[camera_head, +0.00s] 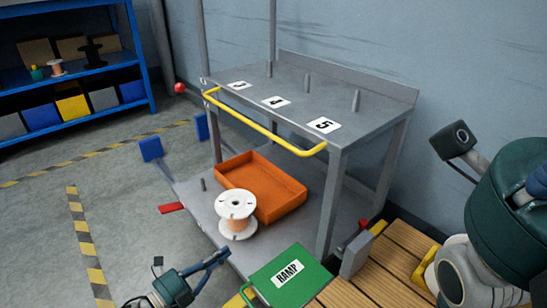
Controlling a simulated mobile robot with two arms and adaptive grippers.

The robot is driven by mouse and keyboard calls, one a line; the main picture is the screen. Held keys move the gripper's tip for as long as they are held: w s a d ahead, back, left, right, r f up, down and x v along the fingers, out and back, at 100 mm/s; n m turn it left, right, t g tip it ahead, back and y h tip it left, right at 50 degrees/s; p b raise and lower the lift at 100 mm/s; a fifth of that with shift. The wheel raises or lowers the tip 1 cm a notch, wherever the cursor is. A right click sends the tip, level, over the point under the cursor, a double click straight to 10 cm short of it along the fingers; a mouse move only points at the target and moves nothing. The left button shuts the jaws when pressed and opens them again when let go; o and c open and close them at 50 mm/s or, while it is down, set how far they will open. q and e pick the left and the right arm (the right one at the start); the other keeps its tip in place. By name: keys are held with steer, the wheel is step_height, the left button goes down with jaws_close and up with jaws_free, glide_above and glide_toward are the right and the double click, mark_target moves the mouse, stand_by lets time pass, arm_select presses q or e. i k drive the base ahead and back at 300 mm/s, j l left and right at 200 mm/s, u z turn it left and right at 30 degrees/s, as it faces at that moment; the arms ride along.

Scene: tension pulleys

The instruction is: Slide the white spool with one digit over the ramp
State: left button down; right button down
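A white spool (236,205) with copper-coloured winding stands upright on the low grey platform (205,208), in front of the orange tray. Dark marks show on its top flange, but I cannot read a digit. The green ramp (311,268), with a white "RAMP" label, is to the right of the spool and nearer to me, at the platform's near end. My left gripper (192,261) is at the bottom, nearer to me than the spool and left of the ramp. Its fingers are spread apart and nothing is between them.
An orange tray (233,169) lies behind the spool. A grey bench (340,87) with a yellow rail (262,129), upright pegs and number labels stands above the platform. Wooden slats (376,272) lie right of the ramp.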

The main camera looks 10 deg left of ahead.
mark_target(236, 207)
steer(key=k+j, duration=0.75)
steer(key=k, duration=0.1)
